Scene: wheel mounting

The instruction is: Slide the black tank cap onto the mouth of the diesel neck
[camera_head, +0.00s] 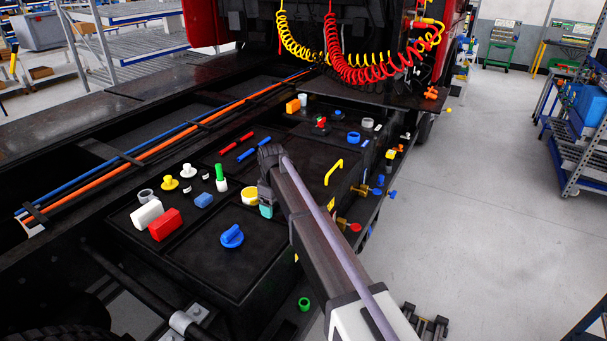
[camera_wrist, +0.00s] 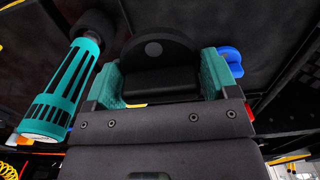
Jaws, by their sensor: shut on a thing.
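In the wrist view my gripper (camera_wrist: 160,85) has its two teal fingers closed on the sides of a black part. This is the black tank cap (camera_wrist: 152,48), a dark rounded disc with a block-like grip between the fingers. In the head view my gripper (camera_head: 266,210) hangs over the middle of the black deck, close beside a yellow round part. The cap cannot be made out there. I cannot single out the diesel neck for certain in either view. A slotted teal cylinder (camera_wrist: 62,92) with a dark end shows left of the fingers in the wrist view, apart from them.
The black deck (camera_head: 200,262) holds a blue knobbed cap (camera_head: 232,237), a red block (camera_head: 165,225), a white block (camera_head: 147,214), a yellow round part (camera_head: 250,196) and a yellow handle (camera_head: 334,172). Coiled red hoses (camera_head: 375,70) hang behind.

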